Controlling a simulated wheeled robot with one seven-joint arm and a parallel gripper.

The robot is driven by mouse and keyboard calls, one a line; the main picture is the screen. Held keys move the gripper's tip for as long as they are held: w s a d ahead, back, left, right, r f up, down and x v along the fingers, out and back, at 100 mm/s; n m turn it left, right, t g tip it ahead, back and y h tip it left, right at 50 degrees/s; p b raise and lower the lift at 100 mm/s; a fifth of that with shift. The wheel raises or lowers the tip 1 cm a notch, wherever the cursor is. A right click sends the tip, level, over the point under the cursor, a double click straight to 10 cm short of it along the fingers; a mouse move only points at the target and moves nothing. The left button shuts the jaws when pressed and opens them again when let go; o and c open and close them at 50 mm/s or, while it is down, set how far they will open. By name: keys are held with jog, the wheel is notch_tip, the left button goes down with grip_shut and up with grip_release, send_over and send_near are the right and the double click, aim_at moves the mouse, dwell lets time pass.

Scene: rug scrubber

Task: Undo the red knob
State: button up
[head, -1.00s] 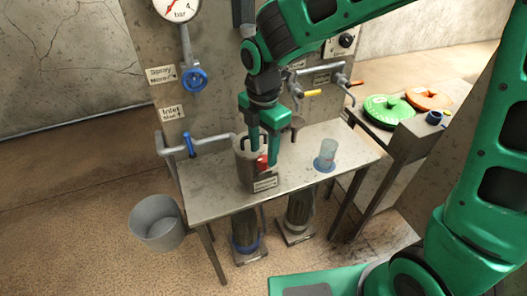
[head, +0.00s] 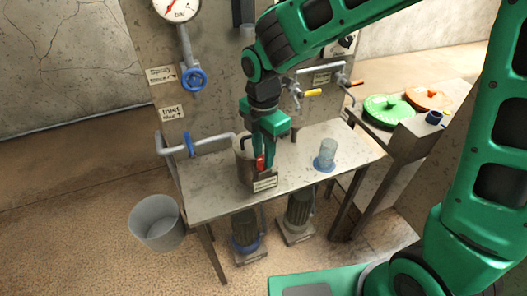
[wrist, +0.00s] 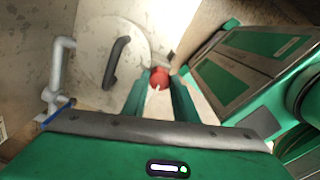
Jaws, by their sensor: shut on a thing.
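The red knob (head: 260,163) is on the front right side of a grey metal pot (head: 242,160) on the table. It also shows in the wrist view (wrist: 160,78), between the tips of my two green fingers. My gripper (head: 263,166) points down and is shut on the red knob; the fingers hide part of it. In the wrist view the pot's round lid (wrist: 85,50) with a dark curved handle (wrist: 116,62) lies to the left of the fingers.
A clear cup (head: 327,152) stands on a blue disc right of the pot. A bucket (head: 157,222) stands on the floor. Green (head: 392,107) and orange discs lie on the right-hand bench.

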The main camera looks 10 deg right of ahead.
jog(key=m, duration=0.4)
jog(key=shift+w+r, duration=0.1)
jog(key=m, duration=0.9)
jog(key=shift+w, duration=0.1)
jog(key=shift+m, duration=1.6)
jog(key=o, duration=1.1)
jog(key=shift+c, duration=0.2)
